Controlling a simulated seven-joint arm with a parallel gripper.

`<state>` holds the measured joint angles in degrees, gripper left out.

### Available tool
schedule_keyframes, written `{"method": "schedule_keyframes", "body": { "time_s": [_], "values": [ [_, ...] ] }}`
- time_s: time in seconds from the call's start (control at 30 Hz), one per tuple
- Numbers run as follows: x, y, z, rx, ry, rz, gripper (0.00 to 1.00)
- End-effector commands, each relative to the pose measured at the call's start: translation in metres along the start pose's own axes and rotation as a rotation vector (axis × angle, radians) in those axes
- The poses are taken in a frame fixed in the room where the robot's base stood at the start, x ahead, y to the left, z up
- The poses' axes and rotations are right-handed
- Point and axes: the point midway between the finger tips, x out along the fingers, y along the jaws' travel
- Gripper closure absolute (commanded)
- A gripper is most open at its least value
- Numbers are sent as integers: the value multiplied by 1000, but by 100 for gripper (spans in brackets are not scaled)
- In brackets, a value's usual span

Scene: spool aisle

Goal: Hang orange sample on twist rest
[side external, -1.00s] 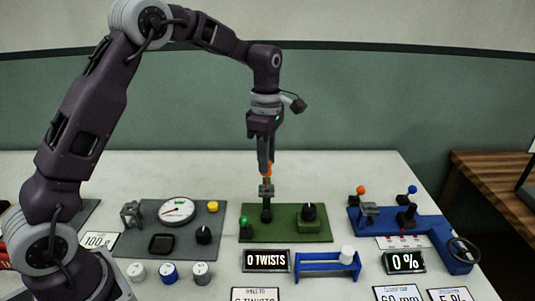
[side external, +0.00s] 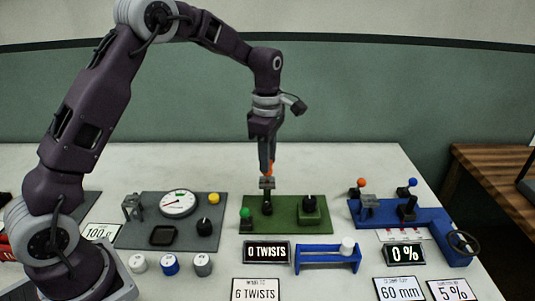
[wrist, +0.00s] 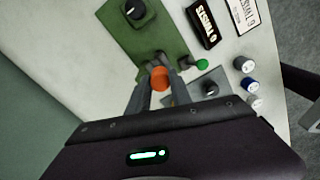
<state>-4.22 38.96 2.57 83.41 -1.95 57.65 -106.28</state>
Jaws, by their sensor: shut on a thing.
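My gripper (side external: 267,166) is shut on the orange sample (wrist: 160,82), seen between the fingers in the wrist view. In the side view only a little of the orange sample (side external: 271,170) shows, just above a grey clamp (side external: 267,184) on a dark post. The post stands on the green board (side external: 287,227). I cannot tell whether the sample touches the clamp. A blue rack (side external: 327,259) with a white piece (side external: 347,246) on it stands in front of the board; which part is the twist rest is not marked.
A green knob (side external: 246,214) and a black dial (side external: 309,201) are on the board. A display (side external: 266,252) reads 0 TWISTS; a card (side external: 269,291) reads 6 TWISTS. A scale board (side external: 130,235) is left, a blue fixture (side external: 425,236) right. Open table lies behind.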

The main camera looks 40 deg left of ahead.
Motion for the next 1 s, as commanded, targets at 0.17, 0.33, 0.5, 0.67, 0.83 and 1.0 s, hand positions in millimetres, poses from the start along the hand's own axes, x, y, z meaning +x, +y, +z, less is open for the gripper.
{"method": "schedule_keyframes", "body": {
  "time_s": [0.17, 0.33, 0.5, 0.67, 0.83, 1.0],
  "values": [
    [8, 0, 0, 0, 1, -2, 100],
    [14, 0, 0, 0, 1, -1, 100],
    [21, 0, 0, 0, 1, -1, 100],
    [28, 0, 0, 0, 1, -2, 100],
    [28, 0, 0, 0, 1, -1, 53],
    [28, 0, 0, 0, 0, -1, 49]
  ]
}}
